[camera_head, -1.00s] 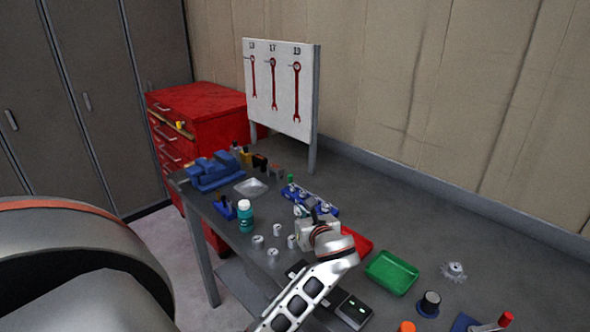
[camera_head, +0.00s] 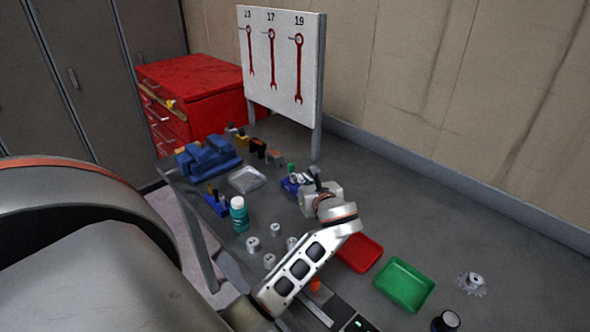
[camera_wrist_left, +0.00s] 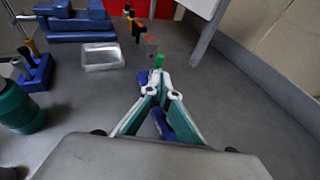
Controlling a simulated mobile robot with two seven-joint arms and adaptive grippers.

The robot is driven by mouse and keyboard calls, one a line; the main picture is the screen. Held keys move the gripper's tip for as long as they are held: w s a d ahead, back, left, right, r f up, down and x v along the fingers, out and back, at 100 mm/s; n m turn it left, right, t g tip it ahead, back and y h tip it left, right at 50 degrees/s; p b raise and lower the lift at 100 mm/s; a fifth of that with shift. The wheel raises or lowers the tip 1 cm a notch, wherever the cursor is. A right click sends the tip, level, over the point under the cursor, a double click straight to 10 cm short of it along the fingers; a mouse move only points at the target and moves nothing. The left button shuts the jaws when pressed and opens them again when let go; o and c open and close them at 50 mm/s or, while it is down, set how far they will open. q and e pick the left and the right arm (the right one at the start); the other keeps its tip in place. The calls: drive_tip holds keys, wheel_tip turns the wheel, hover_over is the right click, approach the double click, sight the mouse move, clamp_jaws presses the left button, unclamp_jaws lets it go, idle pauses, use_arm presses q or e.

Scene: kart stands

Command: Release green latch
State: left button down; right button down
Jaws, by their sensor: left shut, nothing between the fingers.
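The green latch (camera_head: 291,167) is a small upright green piece at the far end of a blue fixture (camera_head: 289,185) on the bench. It also shows in the left wrist view (camera_wrist_left: 159,61), just beyond my fingertips. My left gripper (camera_head: 304,180) is over the blue fixture and hides most of it in the head view. In the left wrist view its fingers (camera_wrist_left: 160,80) meet at the tips, shut and empty, pointing at the green latch. I cannot tell whether the tips touch it. My right gripper is not in view.
A clear tray (camera_wrist_left: 101,57), a blue vise (camera_head: 208,157) and a teal bottle (camera_head: 239,214) stand left of the gripper. A red tray (camera_head: 359,252) and a green tray (camera_head: 404,285) lie to the right. Small blocks (camera_head: 265,152) and the wrench board (camera_head: 282,65) are behind.

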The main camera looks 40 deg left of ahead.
sight(292, 166)
use_arm(q)
drive_tip(key=x, duration=1)
drive_tip(key=shift+f, duration=0.1)
drive_tip(key=shift+a, duration=0.1)
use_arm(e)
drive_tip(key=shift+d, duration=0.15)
use_arm(q)
drive_tip(key=shift+w, duration=0.1)
